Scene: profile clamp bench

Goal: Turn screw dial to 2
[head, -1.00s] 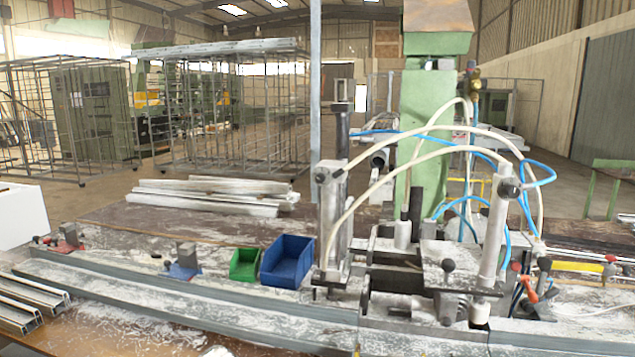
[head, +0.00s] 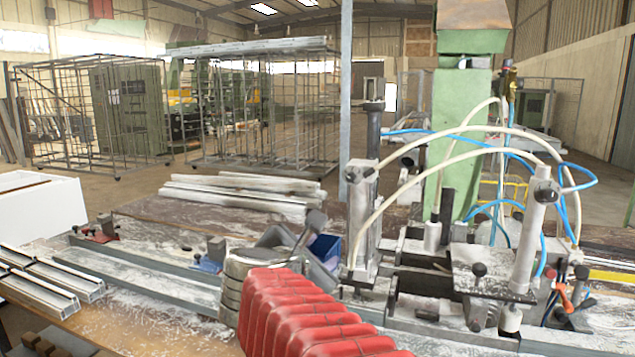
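The profile clamp machine (head: 490,265), with its upright cylinders, white hoses and blue air lines, stands on the bench at the right in the head view. A black ball knob (head: 478,270) shows on its front and an orange-red lever (head: 566,297) at its right side. I cannot make out a screw dial or any numbers. My arm, with a red ribbed sleeve, reaches up from the bottom middle. My gripper (head: 300,240) seems to be at its grey far end, left of the machine and apart from it in the picture. I cannot make out its fingertips.
A blue bin (head: 326,250) is mostly hidden behind my arm. Small red (head: 104,229) and blue (head: 211,257) clamp blocks stand along the rail at left. Metal profiles (head: 50,285) lie at the left front, with more stacked behind the bench. A white box (head: 40,218) stands far left.

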